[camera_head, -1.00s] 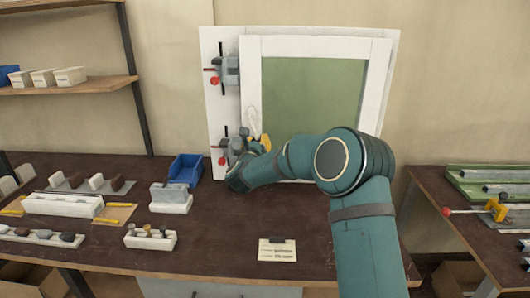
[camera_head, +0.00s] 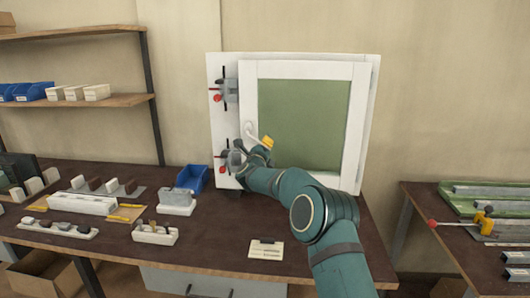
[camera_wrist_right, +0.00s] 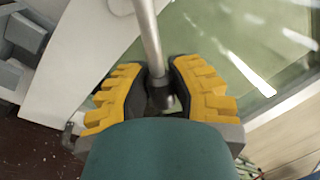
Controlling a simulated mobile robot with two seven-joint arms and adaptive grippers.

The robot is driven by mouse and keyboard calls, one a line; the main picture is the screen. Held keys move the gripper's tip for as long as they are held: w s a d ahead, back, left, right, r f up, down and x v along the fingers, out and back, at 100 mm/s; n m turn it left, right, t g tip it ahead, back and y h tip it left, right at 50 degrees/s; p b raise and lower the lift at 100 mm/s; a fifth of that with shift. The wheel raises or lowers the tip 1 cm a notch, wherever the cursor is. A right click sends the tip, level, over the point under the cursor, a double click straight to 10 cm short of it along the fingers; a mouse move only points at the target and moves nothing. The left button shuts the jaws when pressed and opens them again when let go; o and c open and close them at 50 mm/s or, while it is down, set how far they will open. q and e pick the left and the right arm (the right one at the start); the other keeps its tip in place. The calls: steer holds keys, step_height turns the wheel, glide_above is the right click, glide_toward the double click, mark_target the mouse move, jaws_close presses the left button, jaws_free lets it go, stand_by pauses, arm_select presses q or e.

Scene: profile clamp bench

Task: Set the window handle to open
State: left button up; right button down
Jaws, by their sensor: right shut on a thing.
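The window has a white frame (camera_head: 365,100) around a green pane (camera_head: 300,118) and stands upright at the back of the bench. Its pale handle (camera_head: 249,129) is on the left side of the frame, running down and right toward my right gripper. My right gripper (camera_head: 267,142) is in front of the frame's left side, with yellow fingertips. In the right wrist view its yellow pads (camera_wrist_right: 160,92) are shut on the grey handle bar (camera_wrist_right: 150,40), whose end sits between them. My left gripper is not in view.
Two clamps with red knobs (camera_head: 217,98) sit on the white board left of the frame, the lower one close to my right wrist. A blue bin (camera_head: 197,177) and a grey block in a white holder (camera_head: 176,208) stand left on the bench.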

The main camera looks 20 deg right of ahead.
mark_target(267, 135)
steer(key=r+n, duration=0.1)
steer(key=n, duration=0.2)
steer(key=shift+s+d+r+t, duration=0.2)
steer(key=shift+d+r+t, duration=0.2)
steer(key=shift+s+d+r+n+t+y, duration=0.25)
steer(key=shift+r+n, duration=0.35)
steer(key=shift+n, duration=0.6)
steer(key=shift+w+a+r+n+t+y, duration=0.15)
steer(key=shift+r+n+y, duration=0.3)
steer(key=shift+n, duration=0.75)
steer(key=shift+r, duration=0.15)
steer(key=c, duration=0.8)
jaws_free()
steer(key=v, duration=1.2)
